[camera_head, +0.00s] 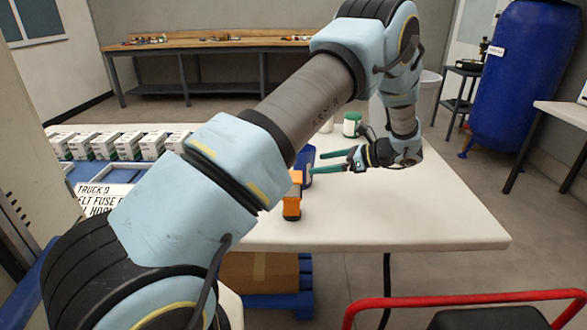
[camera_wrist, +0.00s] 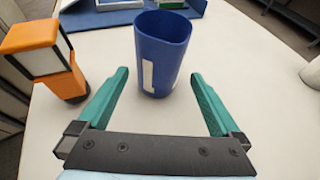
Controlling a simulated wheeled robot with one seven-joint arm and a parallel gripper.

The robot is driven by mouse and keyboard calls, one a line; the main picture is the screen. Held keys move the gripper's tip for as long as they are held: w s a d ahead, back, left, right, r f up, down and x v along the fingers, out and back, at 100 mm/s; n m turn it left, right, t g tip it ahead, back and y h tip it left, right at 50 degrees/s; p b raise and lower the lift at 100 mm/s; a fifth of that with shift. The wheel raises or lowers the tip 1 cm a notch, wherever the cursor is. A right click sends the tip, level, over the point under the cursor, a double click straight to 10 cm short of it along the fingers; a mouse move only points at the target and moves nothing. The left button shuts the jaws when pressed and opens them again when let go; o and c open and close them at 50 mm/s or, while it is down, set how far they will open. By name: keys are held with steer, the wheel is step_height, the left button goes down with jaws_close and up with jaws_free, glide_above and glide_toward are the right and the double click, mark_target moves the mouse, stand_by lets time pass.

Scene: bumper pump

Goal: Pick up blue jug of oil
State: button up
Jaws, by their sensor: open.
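A blue container (camera_wrist: 170,45) with a white label stands upright on the white table, just ahead of my gripper. It looks hollow with an open top in the wrist view; I see no cap or handle. It also shows in the head view (camera_head: 306,158), partly hidden by my arm and fingers. My gripper (camera_head: 318,162) has its teal fingers apart, low over the table, pointing at the container. In the wrist view the container is centred between and slightly beyond the fingertips (camera_wrist: 160,75). Nothing is held. No other blue jug is clear.
An orange device (camera_wrist: 42,60) stands left of the container, close to the left finger. A white-and-green jar (camera_head: 351,124) stands farther back. A blue tray (camera_wrist: 105,17) is behind. White boxes (camera_head: 105,146) line the left. The table's right part is clear.

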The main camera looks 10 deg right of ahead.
steer(key=p+x, duration=0.2)
steer(key=x, duration=0.7)
steer(key=shift+w+a+f, duration=0.1)
steer(key=shift+a, duration=0.15)
steer(key=shift+c, duration=0.2)
steer(key=c, duration=1.2)
steer(key=shift+c, duration=0.2)
